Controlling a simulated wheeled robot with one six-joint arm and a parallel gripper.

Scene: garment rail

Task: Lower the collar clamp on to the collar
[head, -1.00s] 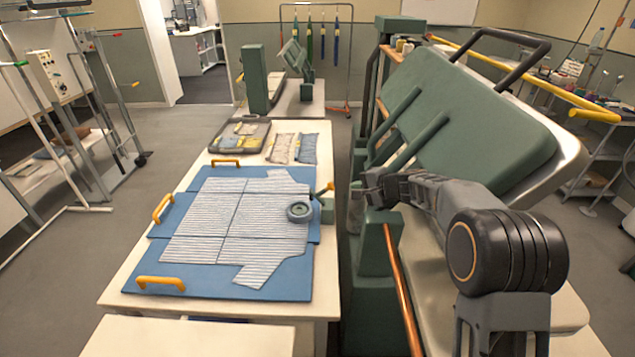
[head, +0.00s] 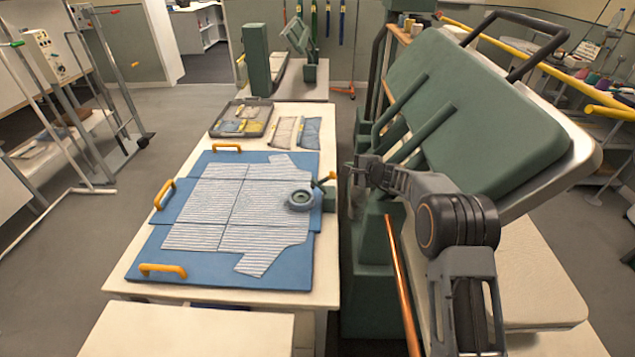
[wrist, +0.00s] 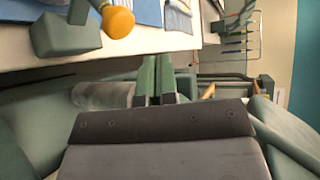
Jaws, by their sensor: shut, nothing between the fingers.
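The collar clamp has a grey-green ring (head: 301,199) at the right edge of a striped shirt (head: 235,212). Its orange-knobbed lever (head: 325,178) stands up beside the ring on a small green block (head: 329,196). I cannot tell whether the ring touches the cloth; the collar under it is hidden. The orange knob (wrist: 117,22) and green block (wrist: 65,33) show at upper left in the wrist view. My gripper (head: 358,172) is just right of the clamp, apart from the knob. In the wrist view my gripper (wrist: 156,65) has its fingers together and holds nothing.
The shirt lies on a blue board (head: 145,262) with orange handles, on a pale table (head: 125,283). A tray (head: 213,128) and folded packets (head: 284,132) lie behind. A large tilted green press (head: 480,110) stands close on the right, beside my arm.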

